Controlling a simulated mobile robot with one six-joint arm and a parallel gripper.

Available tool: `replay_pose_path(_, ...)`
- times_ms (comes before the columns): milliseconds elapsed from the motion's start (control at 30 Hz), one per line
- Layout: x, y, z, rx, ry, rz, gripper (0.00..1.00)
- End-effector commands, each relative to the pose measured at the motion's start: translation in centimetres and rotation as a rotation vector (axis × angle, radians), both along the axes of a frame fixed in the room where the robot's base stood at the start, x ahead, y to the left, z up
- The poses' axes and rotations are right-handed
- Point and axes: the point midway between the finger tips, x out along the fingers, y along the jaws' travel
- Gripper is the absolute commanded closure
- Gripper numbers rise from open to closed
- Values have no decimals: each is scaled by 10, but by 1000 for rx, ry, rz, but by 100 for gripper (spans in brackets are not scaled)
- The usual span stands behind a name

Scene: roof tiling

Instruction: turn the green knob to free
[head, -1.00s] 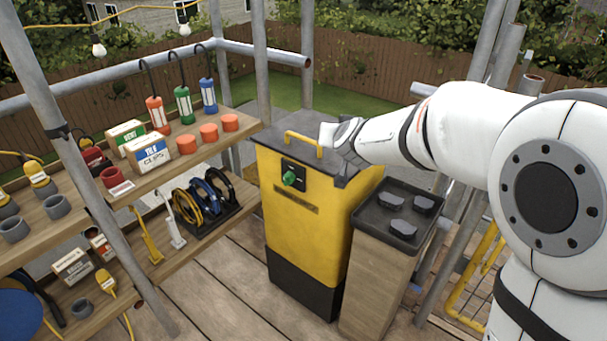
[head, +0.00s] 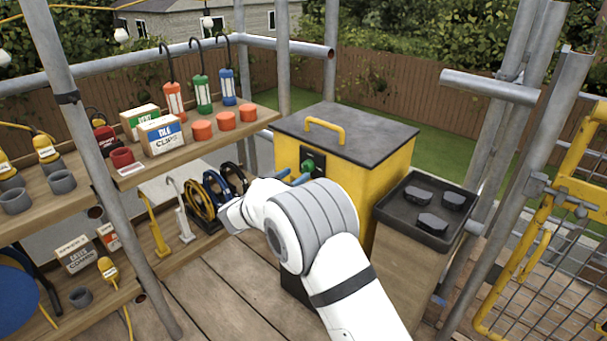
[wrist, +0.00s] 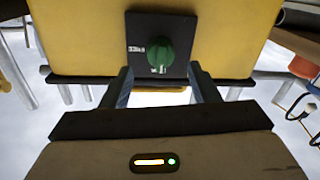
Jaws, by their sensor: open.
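The green knob (wrist: 157,50) sits on a black plate (wrist: 180,28) on the front of the yellow box (head: 375,185). White lettering shows on the plate at the knob's left and below it; I cannot read it. In the head view the knob (head: 307,165) shows just above my gripper (head: 295,179). In the wrist view my gripper (wrist: 160,80) is open and empty, its two fingers apart on either side below the knob. The fingertips look close to the box front. I cannot tell whether they touch it.
Shelves (head: 190,145) with lamps, boxes and orange cups stand at the left. A dark tray (head: 404,224) with grey pieces is right of the yellow box. A yellow gate (head: 560,190) stands at the far right. Plank floor (head: 215,285) is clear in front.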

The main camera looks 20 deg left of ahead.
Motion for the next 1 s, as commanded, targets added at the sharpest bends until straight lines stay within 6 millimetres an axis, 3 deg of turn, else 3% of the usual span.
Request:
replay_pose_path(100, 19, -7, -2, 2, 0, -2, 45)
replay_pose_path(300, 39, -13, -1, 1, 0, 1, 45)
replay_pose_path(633, 43, -14, 0, 1, 0, 3, 45)
replay_pose_path(1000, 42, -13, 0, 1, 0, 4, 75)
